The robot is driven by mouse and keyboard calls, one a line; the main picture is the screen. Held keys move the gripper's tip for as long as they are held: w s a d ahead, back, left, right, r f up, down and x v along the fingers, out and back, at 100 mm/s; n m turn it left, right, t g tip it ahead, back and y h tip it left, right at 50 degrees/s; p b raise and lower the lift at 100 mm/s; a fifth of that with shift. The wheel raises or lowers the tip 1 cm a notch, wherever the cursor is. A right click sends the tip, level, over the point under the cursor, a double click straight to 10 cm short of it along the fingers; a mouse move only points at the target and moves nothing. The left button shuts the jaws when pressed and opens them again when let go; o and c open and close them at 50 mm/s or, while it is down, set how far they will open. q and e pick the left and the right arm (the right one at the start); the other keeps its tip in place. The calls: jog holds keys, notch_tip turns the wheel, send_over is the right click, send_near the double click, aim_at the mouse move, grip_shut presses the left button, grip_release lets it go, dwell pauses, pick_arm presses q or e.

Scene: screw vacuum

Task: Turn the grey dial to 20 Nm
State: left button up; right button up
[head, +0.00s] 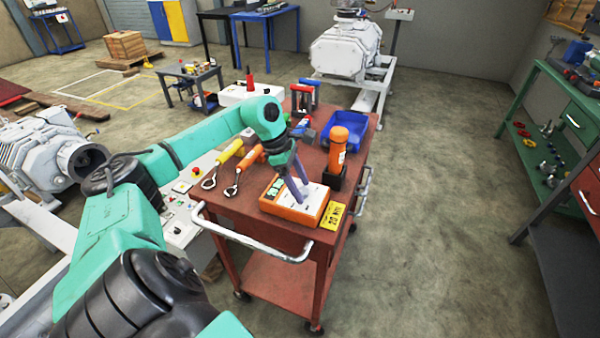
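An orange box with a white top (313,207) sits on the near end of the red cart. A yellow card (332,216) that appears to read "20 Nm" lies at its right edge. My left gripper (301,194) points down over the box's white top, its grey-purple fingers reaching close to the surface. The grey dial cannot be made out; the fingers cover part of the top. Whether the fingers are apart or closed on something is too small to tell. My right gripper is not in view.
The red cart (252,219) also carries yellow-handled (223,160) and orange-handled (246,163) tools, an orange bottle (338,148) in a black holder and a blue bin (344,131). A green workbench (548,78) stands at right. The floor between is clear.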

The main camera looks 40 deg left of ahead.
pick_arm(q)
jog(key=v, duration=0.5)
jog(key=shift+a+b, duration=0.1)
jog(key=shift+b, duration=0.3)
jog(key=p+v, duration=0.1)
jog(key=v, duration=0.8)
jog(key=shift+r+p, duration=0.25)
jog(key=shift+p, duration=0.05)
jog(key=shift+s+f, duration=0.1)
